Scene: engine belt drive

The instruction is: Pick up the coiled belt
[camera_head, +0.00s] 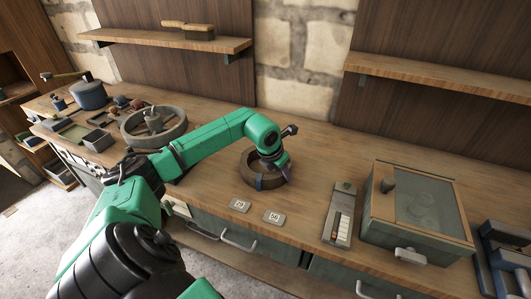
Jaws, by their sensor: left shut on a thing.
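The coiled belt (251,175) is a brown ring on the wooden bench, near the middle of the camera_head view. My left gripper (273,176) reaches down over the coil's right side and is shut on it. The gripper's fingers hide part of the coil's right wall. I cannot tell whether the coil touches the bench or is slightly raised. My right gripper is not in view.
Two small labelled plates (240,205) lie in front of the coil. A grey spoked wheel (153,125) stands to the left. A glass-topped box (415,212) and a narrow device (340,215) stand to the right. The bench behind the coil is mostly clear.

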